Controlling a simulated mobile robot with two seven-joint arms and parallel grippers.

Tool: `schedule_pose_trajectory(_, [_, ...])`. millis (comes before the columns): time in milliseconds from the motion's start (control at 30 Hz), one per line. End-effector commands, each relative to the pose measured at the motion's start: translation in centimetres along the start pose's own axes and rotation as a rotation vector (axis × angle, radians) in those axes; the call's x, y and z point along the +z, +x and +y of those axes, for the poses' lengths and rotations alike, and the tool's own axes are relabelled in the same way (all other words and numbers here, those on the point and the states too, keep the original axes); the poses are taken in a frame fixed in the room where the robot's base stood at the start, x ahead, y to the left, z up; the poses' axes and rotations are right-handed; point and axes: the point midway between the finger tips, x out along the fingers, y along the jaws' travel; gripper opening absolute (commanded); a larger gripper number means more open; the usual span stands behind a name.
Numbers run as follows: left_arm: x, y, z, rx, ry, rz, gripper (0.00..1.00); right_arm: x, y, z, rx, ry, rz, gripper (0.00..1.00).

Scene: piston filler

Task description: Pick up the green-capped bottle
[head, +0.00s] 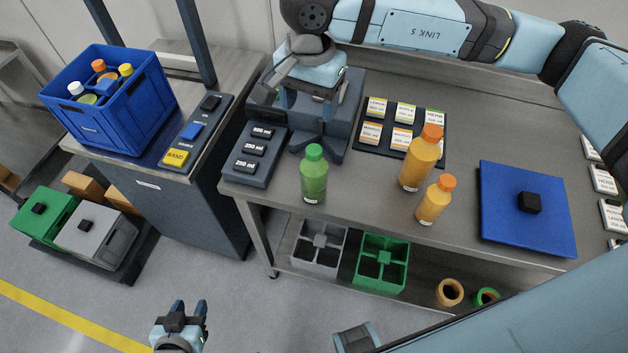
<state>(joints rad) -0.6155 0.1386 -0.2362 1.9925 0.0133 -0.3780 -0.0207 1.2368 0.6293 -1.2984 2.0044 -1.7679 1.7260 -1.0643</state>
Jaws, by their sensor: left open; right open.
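The green-capped bottle (313,182) stands upright near the front edge of the steel table (375,210), with green contents and a pale label low on its front. My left gripper (188,306) is open and empty, low in the picture over the floor, to the left of the bottle and clear of it. My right gripper (292,90) is open at the filling machine (345,110), above and behind the bottle in the picture. It is apart from the bottle. Part of the machine is hidden behind it.
Two orange bottles, one large (419,160) and one small (435,201), stand right of the green one. Label cards (371,133) lie behind. A blue crate (100,115) with bottles is on the left bench.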

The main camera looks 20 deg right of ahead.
Motion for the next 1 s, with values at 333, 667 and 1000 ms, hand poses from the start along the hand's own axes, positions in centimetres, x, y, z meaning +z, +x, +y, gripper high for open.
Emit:
schedule_pose_trajectory(333, [-1.0,-0.5,-0.1,-0.002,0.001,0.004,0.43,-0.7,5.3,0.3,0.012,-0.003,0.027,0.65])
schedule_pose_trajectory(667, [-1.4,-0.8,-0.1,-0.002,0.002,0.005,0.43,-0.8,8.5,0.3,0.009,-0.004,0.027,0.65])
schedule_pose_trajectory(1000, [-2.4,-1.6,-0.1,-0.002,0.002,0.001,0.43,-1.1,12.7,0.6,0.01,-0.003,0.024,0.65])
